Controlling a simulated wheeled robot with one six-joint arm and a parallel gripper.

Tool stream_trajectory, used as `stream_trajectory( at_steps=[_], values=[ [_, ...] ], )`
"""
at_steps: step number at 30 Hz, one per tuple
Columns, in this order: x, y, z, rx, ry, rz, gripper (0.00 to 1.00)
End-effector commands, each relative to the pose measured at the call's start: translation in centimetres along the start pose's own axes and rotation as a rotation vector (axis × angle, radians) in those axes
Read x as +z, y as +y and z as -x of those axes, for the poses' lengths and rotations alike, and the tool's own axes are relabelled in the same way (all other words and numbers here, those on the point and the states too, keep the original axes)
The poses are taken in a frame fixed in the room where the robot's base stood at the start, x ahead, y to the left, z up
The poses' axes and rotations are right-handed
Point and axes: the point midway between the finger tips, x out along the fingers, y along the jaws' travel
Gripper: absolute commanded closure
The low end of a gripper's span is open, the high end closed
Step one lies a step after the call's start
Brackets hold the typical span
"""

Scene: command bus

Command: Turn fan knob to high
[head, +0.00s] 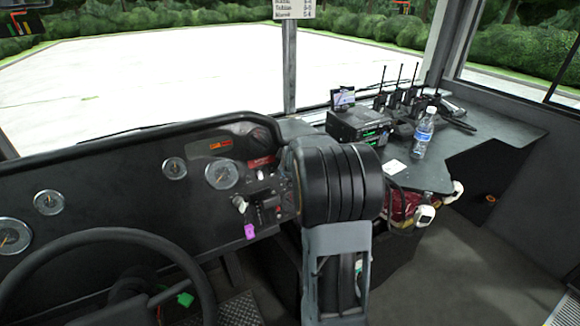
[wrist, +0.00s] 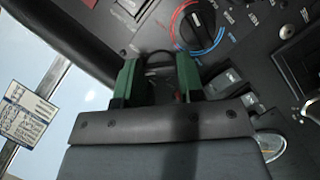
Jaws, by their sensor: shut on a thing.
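The dash control panel (wrist: 228,62) fills the right of the wrist view. My gripper (wrist: 158,68) has its two green fingers against the panel, one on each side of a dark round knob (wrist: 160,57), which I take to be the fan knob. The fingers are shut on it. Its pointer and markings are mostly hidden, so I cannot tell its setting. Beside it is another black knob (wrist: 197,27) with a red and blue ring. In the head view my arm covers this part of the panel, and the gripper is hidden behind it.
Several rocker switches (wrist: 222,82) sit close to the right finger. In the head view, the steering wheel (head: 105,236) is at left and gauges (head: 221,174) line the dash. A side counter (head: 475,130) holds radios (head: 360,126) and a water bottle (head: 424,132).

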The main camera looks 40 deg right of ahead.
Motion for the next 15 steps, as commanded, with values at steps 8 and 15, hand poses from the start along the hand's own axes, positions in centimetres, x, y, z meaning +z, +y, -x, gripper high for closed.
stream_trajectory(
  at_steps=[8, 15],
  values=[
    [0.2, -0.2, -0.2, -0.038, 0.002, -0.122, 0.89],
    [0.2, 0.1, 0.1, -0.095, -0.002, -0.250, 0.89]
  ],
)
